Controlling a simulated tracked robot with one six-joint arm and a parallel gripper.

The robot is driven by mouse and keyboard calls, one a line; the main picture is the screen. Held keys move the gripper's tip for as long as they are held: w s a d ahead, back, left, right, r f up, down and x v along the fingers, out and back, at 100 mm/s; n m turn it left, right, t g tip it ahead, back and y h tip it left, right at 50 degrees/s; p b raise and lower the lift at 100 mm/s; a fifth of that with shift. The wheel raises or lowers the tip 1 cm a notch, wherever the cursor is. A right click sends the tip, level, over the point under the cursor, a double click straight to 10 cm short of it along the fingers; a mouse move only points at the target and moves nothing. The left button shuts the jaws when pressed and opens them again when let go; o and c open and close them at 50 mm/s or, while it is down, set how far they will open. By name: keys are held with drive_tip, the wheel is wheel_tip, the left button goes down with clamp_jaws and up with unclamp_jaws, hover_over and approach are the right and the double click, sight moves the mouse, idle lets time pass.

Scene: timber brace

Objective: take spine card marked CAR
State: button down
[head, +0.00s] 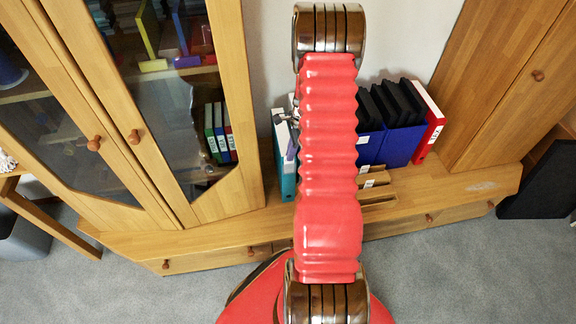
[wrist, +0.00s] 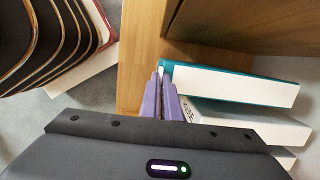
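No card that I can read as CAR shows in either view; the lettering on the spines is too small or turned away. A teal binder (head: 285,180) stands on the wooden ledge just left of my arm, and it also shows in the wrist view (wrist: 205,73) with a broad white face. My gripper (wrist: 161,77) has two purple fingers close together, with their tips at the left end of the teal binder. I cannot tell whether they touch it or pinch a thin card. In the head view my arm hides most of the gripper.
Right of my arm stand blue binders (head: 402,144), black ones (head: 395,102) and a red binder (head: 432,120) with a white label. A glass-door cabinet (head: 237,100) rises at left, a wooden cabinet (head: 505,75) at right. A low wooden organiser (head: 378,196) sits on the ledge (head: 445,192).

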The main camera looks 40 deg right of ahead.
drive_tip(key=shift+r, duration=1.65)
idle(0.4)
wheel_tip(320, 180, up, 8)
idle(1.6)
drive_tip(key=shift+f, duration=0.15)
